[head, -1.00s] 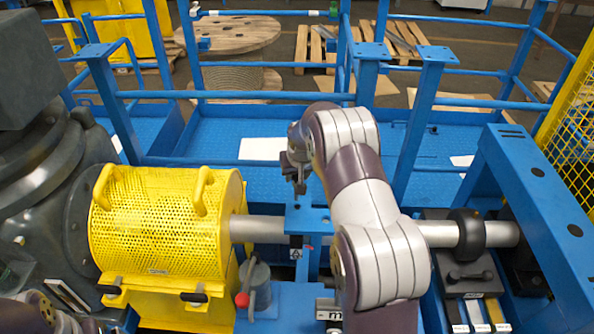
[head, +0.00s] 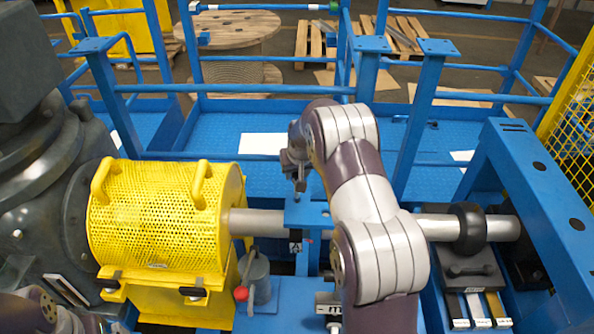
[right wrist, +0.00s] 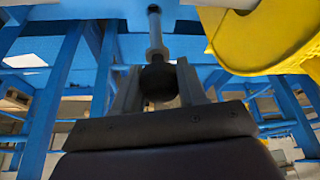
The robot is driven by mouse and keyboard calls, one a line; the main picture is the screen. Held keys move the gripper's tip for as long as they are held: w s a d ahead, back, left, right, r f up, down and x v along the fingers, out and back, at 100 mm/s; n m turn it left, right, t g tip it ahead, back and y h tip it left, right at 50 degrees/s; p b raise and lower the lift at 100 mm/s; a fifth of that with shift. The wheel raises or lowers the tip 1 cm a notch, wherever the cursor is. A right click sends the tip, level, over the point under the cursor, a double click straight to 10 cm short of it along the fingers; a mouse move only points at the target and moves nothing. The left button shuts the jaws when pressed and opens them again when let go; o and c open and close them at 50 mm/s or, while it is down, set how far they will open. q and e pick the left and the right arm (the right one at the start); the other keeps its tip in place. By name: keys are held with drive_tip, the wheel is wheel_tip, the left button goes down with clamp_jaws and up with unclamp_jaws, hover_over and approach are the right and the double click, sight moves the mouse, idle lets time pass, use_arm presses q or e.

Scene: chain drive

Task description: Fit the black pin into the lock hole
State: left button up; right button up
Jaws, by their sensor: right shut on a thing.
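My right gripper (head: 299,182) points down just above and behind the blue bracket (head: 307,214) beside the yellow guard. In the right wrist view its two fingers (right wrist: 160,72) are shut on the black pin's round black knob (right wrist: 158,84). A pale grey shaft (right wrist: 156,40) runs straight away from the knob. A small dark spot at the shaft's far end lies against blue structure; I cannot tell whether it is the pin's tip or the lock hole. The lock hole is not clear in the head view. My left gripper is out of view.
The perforated yellow guard (head: 165,222) with raised handles stands left of the bracket. A grey shaft (head: 258,222) runs right to a black collar (head: 470,228). A grey padlock-like part with a red knob (head: 241,293) sits below. Blue railings (head: 240,95) stand behind.

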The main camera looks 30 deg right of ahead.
sight(297, 198)
drive_tip(key=shift+f+b, duration=2.75)
drive_tip(key=shift+f, duration=1.3)
drive_tip(key=o, duration=1.2)
drive_tip(key=shift+o, duration=0.2)
drive_tip(key=shift+r, duration=0.1)
drive_tip(key=b+v, duration=0.2)
drive_tip(key=v, duration=1)
drive_tip(key=shift+s+r, duration=0.15)
drive_tip(key=shift+r, duration=0.15)
